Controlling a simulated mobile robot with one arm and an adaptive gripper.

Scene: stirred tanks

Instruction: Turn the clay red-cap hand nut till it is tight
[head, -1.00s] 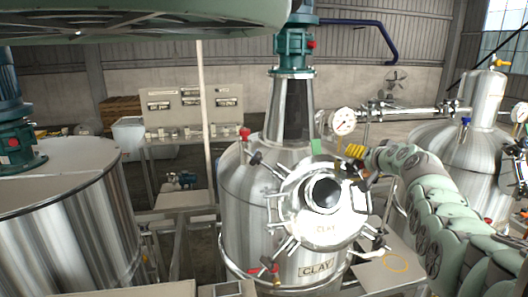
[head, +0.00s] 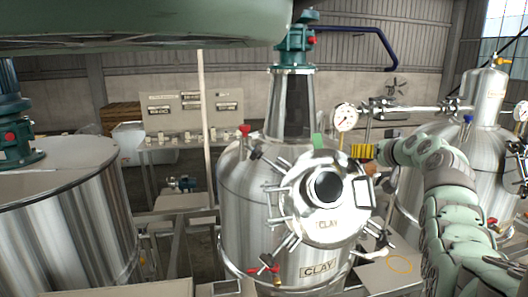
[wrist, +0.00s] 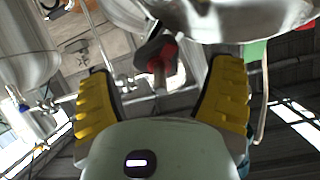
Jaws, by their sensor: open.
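The clay tank (head: 250,190) is a steel vessel with a CLAY plate and a round lid (head: 322,224) facing me. Dark-knobbed hand nuts stand around the lid's rim. In the wrist view, the hand nut (wrist: 161,62) shows a red part and a dark knob beside the steel rim. My gripper (wrist: 163,72) is open, its yellow fingers on either side of this nut with clear gaps and no contact visible. In the head view my gripper (head: 361,151) is at the lid's upper right; I cannot make out the red-cap nut there.
A pressure gauge (head: 346,117) and a horizontal pipe (head: 415,108) are close to my gripper. Another steel tank (head: 478,125) stands to the right and a large one (head: 65,220) to the left. A red-handled valve (head: 245,131) sits on the clay tank's top left.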

